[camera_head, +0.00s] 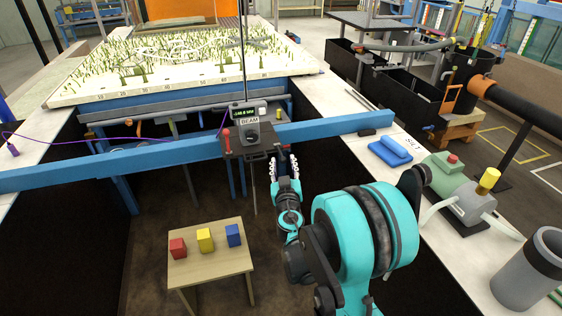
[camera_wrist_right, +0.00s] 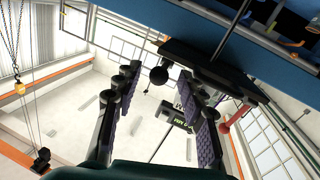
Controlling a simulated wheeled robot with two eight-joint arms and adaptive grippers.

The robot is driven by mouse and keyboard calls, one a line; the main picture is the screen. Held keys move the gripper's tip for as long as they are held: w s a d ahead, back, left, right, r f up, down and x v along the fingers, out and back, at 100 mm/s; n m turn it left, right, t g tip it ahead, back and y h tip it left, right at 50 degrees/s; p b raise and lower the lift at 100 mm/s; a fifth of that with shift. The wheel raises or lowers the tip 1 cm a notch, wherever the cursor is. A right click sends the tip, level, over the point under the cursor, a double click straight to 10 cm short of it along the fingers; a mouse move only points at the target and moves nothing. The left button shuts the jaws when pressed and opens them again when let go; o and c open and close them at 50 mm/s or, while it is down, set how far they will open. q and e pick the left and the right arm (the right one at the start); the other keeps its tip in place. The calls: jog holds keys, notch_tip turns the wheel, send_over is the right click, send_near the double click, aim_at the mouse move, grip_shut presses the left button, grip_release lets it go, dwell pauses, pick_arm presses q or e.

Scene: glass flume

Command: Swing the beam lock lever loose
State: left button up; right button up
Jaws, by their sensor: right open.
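The instrument carriage (camera_head: 252,115) sits on the blue beam (camera_head: 330,127), with a small display and a BEAM label. A red-handled lever (camera_head: 226,141) stands at its left side; a red handle also shows in the right wrist view (camera_wrist_right: 236,117). A black ball knob (camera_wrist_right: 159,75) appears between my right fingertips in the wrist view, apart from both pads. I cannot tell which one is the lock lever. My right gripper (camera_head: 284,168) is open and empty, just right of and below the carriage, pointing up toward it. My left gripper is not in view.
A wooden stool (camera_head: 208,266) below holds a red cube (camera_head: 178,248), a yellow cube (camera_head: 205,240) and a blue cube (camera_head: 234,235). A thin rod (camera_head: 243,50) rises from the carriage. A blue folded cloth (camera_head: 390,151) and a green-grey pump (camera_head: 462,195) occupy the right ledge.

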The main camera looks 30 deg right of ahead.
jog(key=shift+x, duration=1.05)
jog(key=shift+s, duration=0.1)
grip_shut()
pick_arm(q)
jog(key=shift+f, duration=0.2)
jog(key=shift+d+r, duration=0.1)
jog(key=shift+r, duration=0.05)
pick_arm(e)
jog(key=shift+r, duration=0.15)
